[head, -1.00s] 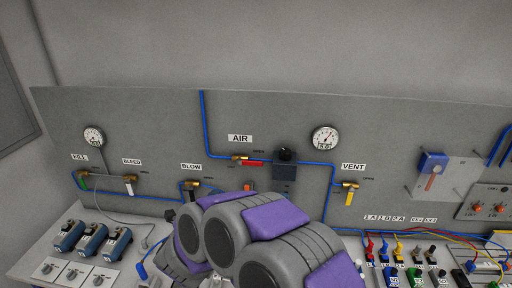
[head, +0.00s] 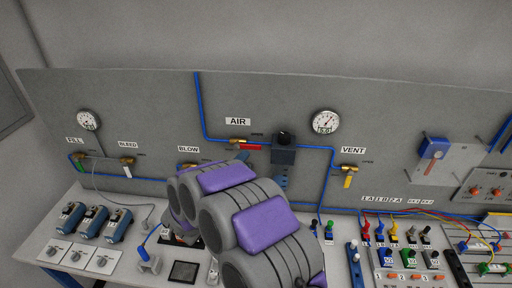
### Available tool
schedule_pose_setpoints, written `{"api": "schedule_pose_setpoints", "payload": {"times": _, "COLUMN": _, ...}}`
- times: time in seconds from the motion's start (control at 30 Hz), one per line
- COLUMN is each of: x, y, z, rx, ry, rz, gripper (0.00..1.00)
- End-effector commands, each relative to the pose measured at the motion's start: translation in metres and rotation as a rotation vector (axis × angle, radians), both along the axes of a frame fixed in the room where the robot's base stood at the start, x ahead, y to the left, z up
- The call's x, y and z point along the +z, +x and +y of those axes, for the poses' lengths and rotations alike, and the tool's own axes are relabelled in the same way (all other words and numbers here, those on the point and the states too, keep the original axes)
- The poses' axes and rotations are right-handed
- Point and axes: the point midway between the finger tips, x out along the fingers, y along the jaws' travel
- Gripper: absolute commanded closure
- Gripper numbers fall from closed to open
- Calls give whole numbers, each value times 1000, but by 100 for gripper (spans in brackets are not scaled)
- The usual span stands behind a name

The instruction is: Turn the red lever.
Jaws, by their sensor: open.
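The red lever (head: 250,147) lies about horizontal on a brass valve (head: 237,142) under the AIR label (head: 237,121) on the upright grey panel. It joins a blue pipe that runs to a black box on its right. My grey and purple arm (head: 230,205) rises in front of the panel, below the lever, and covers part of the BLOW valve (head: 188,166). The lever itself is uncovered. I cannot make out my gripper or its fingers; they seem hidden behind my arm. No contact with the lever shows.
The black box (head: 284,148) and a gauge (head: 325,122) are right of the lever. The VENT valve (head: 348,169) has a yellow lever. FILL (head: 80,157) and BLEED (head: 127,161) valves are at left. Blue devices (head: 93,222) and coloured plugs (head: 390,258) crowd the bench.

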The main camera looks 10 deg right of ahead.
Motion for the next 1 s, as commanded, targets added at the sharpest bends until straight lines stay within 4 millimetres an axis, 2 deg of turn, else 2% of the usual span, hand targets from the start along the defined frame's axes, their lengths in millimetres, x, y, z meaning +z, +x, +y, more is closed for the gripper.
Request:
{"api": "schedule_pose_setpoints", "payload": {"times": 0.3, "x": -1, "y": 44, "z": -37, "rx": -2, "ry": -2, "rz": 3, "gripper": 53}}
{"api": "schedule_pose_setpoints", "payload": {"times": 0.5, "x": 1, "y": 64, "z": -53, "rx": -1, "ry": -1, "rz": -2, "gripper": 53}}
{"api": "schedule_pose_setpoints", "payload": {"times": 0.97, "x": 0, "y": 72, "z": -59, "rx": 2, "ry": 1, "rz": 1, "gripper": 53}}
{"api": "schedule_pose_setpoints", "payload": {"times": 1.0, "x": 0, "y": 72, "z": -59, "rx": 2, "ry": 1, "rz": 1, "gripper": 57}}
